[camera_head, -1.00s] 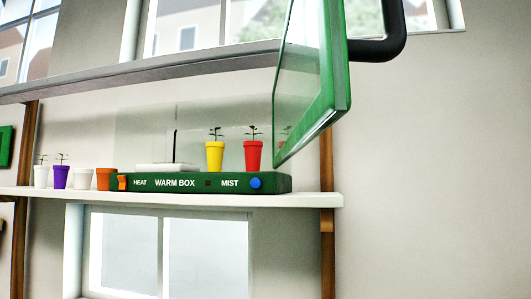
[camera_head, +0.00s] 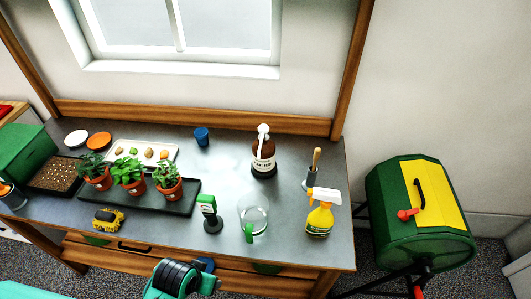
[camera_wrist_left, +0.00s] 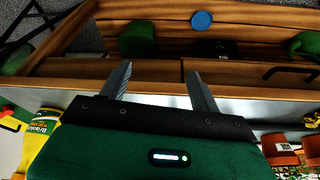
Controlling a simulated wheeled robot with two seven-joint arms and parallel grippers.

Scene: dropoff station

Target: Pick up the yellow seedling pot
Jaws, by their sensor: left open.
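The yellow seedling pot is in neither view now. The head view has the lower workbench (camera_head: 230,230) and not the shelf with the warm box, where the pot stood earlier. My left gripper (camera_wrist_left: 161,82) shows in the left wrist view with its two fingers apart and nothing between them. It is in front of the bench's wooden drawer fronts (camera_wrist_left: 150,70). A teal and black part of my arm shows at the bottom of the head view. My right gripper is not in view.
The bench holds potted plants (camera_head: 128,173) in a black tray, a brown pump bottle (camera_head: 263,160), a glass jug (camera_head: 254,214), a yellow spray bottle (camera_head: 319,220) and a blue cup (camera_head: 201,136). A green and yellow drum (camera_head: 415,210) stands at the right.

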